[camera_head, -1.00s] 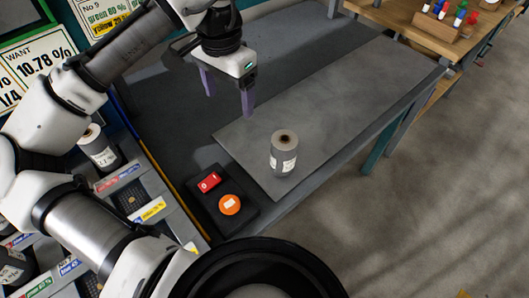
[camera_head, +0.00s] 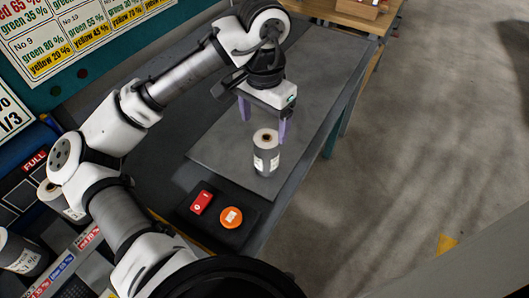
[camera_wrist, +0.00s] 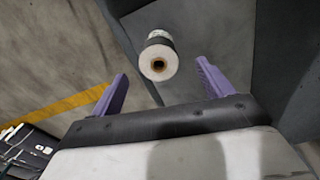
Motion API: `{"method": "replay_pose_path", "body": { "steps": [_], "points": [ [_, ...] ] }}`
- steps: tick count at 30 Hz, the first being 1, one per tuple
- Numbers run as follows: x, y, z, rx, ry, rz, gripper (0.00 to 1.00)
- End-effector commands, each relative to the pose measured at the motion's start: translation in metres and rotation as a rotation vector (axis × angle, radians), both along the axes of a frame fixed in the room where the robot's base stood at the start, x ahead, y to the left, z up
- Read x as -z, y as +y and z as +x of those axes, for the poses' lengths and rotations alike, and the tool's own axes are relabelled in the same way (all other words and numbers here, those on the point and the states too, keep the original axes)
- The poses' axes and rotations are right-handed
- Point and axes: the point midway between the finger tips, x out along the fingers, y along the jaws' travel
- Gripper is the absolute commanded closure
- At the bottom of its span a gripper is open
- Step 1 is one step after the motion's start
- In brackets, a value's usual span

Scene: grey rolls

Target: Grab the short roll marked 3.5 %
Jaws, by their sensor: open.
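A grey roll (camera_head: 266,153) with a white label stands upright on the grey plate of the bench. The print on its label is too small to read. In the wrist view the roll (camera_wrist: 158,60) shows its open core, ahead of and between the fingertips. My gripper (camera_head: 263,120) is open and empty, with its purple fingers just behind and above the roll in the head view. In the wrist view the gripper (camera_wrist: 163,75) has its fingers wide apart and not touching the roll.
A black box with a red switch (camera_head: 201,203) and an orange button (camera_head: 231,217) sits in front of the roll. The grey plate (camera_head: 225,150) is otherwise clear. A wooden table (camera_head: 345,12) stands at the back. Open floor (camera_head: 430,150) lies right.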

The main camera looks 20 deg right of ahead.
Motion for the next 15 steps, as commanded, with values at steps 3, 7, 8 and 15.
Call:
{"method": "replay_pose_path", "body": {
  "steps": [3,7,8,15],
  "points": [
    [0.023,0.000,0.000,0.000,0.002,0.000,0.21],
    [0.038,0.000,0.000,0.000,0.001,0.000,0.21],
    [0.040,0.000,0.000,0.000,0.000,0.001,0.21],
    [0.061,-0.003,-0.001,-0.001,0.002,0.001,0.21]
  ]
}}
